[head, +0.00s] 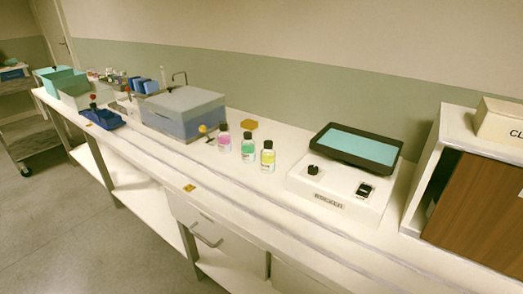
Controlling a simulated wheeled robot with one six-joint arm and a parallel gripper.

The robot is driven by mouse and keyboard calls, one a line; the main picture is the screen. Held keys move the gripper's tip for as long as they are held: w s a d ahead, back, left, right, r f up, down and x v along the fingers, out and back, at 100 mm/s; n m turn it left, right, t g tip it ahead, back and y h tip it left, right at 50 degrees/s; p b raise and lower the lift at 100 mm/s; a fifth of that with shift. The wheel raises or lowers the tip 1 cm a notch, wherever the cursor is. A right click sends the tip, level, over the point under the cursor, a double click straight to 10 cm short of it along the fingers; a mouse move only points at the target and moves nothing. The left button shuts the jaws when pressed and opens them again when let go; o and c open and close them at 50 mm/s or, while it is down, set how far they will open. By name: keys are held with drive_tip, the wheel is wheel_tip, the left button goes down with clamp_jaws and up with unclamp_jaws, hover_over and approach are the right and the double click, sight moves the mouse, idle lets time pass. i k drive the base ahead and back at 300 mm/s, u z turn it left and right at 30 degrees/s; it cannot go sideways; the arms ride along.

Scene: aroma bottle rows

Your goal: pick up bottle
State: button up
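The left one is a pink bottle (224,142), the middle one a green bottle (248,149), and the right one a yellow bottle (267,158). They stand close together but apart. My gripper is not in view.
A white device with a teal-topped black platform (360,147) stands right of the bottles. A grey-blue box (183,112) stands left of them. A wooden-fronted cabinet (480,205) is at the far right. Bench in front is clear.

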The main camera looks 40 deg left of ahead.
sight(247, 151)
drive_tip(key=u, duration=1.85)
drive_tip(key=k, duration=0.5)
drive_tip(key=u, duration=1.15)
drive_tip(key=i, duration=1.6)
drive_tip(key=z, duration=0.35)
drive_tip(key=i, duration=0.85)
drive_tip(key=z, duration=1.35)
drive_tip(key=i, duration=0.75)
drive_tip(key=z, duration=0.6)
